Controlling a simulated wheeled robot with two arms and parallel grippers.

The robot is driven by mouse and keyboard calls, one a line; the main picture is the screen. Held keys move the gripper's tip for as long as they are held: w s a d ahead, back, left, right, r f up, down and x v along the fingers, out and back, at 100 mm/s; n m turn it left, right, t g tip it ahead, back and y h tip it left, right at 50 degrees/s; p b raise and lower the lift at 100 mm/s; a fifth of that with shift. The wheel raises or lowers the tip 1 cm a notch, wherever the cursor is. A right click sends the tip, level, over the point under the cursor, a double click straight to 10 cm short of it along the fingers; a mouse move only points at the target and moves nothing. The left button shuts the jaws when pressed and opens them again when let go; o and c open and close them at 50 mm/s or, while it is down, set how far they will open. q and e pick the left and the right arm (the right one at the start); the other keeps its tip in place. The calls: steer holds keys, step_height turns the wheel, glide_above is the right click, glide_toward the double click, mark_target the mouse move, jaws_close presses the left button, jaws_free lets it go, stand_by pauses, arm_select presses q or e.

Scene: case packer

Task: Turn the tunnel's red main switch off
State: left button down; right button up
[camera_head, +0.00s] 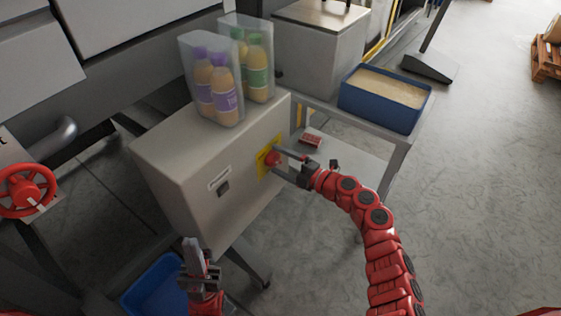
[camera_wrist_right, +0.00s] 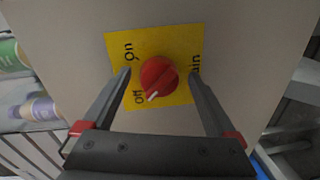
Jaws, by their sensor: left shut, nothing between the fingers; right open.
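The red main switch (camera_wrist_right: 158,77) is a round knob on a yellow plate (camera_wrist_right: 185,42) marked On, Off and a partly covered word. Its white mark points down and slightly left, close to the word Off. In the head view the knob (camera_head: 272,158) sits on the side of the grey cabinet (camera_head: 170,165). My right gripper (camera_head: 280,163) is at the knob. In the right wrist view its open fingers (camera_wrist_right: 160,73) stand on either side of the knob, with gaps visible. My left gripper (camera_head: 193,250) is shut and empty, low in front of the cabinet.
Clear packs of bottles (camera_head: 213,80) stand on the cabinet. A blue crate (camera_head: 385,100) is on the frame behind it, and a blue bin (camera_head: 155,285) is low at left. A red handwheel (camera_head: 25,190) is at far left.

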steer(key=v, duration=1.7)
steer(key=shift+s, duration=0.2)
steer(key=shift+d, duration=0.15)
